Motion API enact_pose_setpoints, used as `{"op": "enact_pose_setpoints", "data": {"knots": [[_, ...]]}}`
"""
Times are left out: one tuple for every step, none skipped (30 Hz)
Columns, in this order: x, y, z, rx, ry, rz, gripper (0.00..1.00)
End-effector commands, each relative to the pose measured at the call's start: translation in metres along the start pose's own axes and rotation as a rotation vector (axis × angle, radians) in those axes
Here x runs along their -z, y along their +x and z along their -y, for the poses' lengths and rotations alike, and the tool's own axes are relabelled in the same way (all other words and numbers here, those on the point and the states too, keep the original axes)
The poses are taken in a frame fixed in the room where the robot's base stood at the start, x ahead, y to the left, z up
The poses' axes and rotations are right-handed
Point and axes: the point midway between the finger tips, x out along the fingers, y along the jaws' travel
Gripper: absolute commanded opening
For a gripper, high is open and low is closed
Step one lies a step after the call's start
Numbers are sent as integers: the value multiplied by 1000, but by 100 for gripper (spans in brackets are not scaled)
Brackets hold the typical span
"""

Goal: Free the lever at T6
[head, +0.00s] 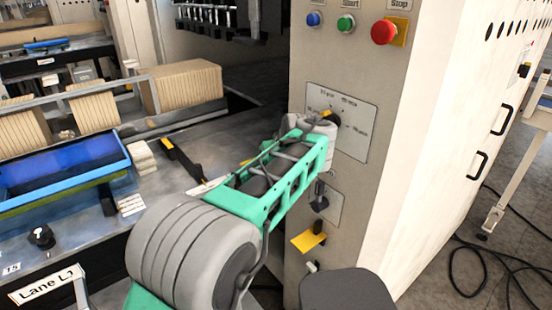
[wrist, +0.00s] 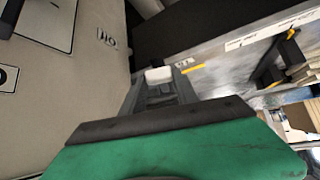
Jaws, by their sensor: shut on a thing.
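My gripper (wrist: 160,88) is in the wrist view, a grey pair of fingers beyond my green wrist housing. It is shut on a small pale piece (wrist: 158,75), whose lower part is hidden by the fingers. A small label (wrist: 183,63) and a short yellow strip (wrist: 190,70) lie just right of it; the label is too small to read surely. I cannot tell whether the pale piece is the T6 lever's handle. In the head view my arm reaches to the beige cabinet front (head: 345,60), and its far end hides the fingers.
A dial plate (head: 352,135), black switch (head: 318,196) and yellow tab (head: 308,240) are on the cabinet close to my arm. A red stop button (head: 384,31) is above. A black bar with a yellow end (head: 180,160) and blue tray (head: 65,170) are left.

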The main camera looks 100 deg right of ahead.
Motion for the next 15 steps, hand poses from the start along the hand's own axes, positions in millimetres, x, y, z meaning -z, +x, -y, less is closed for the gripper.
{"op": "enact_pose_setpoints", "data": {"knots": [[5, -3, -2, -8, -1, -11, 0], [5, -3, -2, -8, -1, -11, 0], [5, -3, -2, -9, -1, -12, 0], [5, -3, -2, -9, -1, -12, 0], [5, -3, -2, -9, -1, -12, 0], [5, -3, -2, -9, -1, -12, 0], [5, -3, -2, -9, -1, -12, 0], [5, -3, -2, -9, -1, -12, 38], [5, -3, -2, -8, -2, -12, 41], [5, -3, -2, -8, -2, -11, 44], [4, -2, -2, -7, -1, -10, 46], [4, -2, -1, -6, -1, -9, 49], [4, -2, -1, -6, -1, -8, 52], [3, -2, -1, -5, -1, -7, 54], [3, -2, -1, -5, -1, -7, 58]]}}
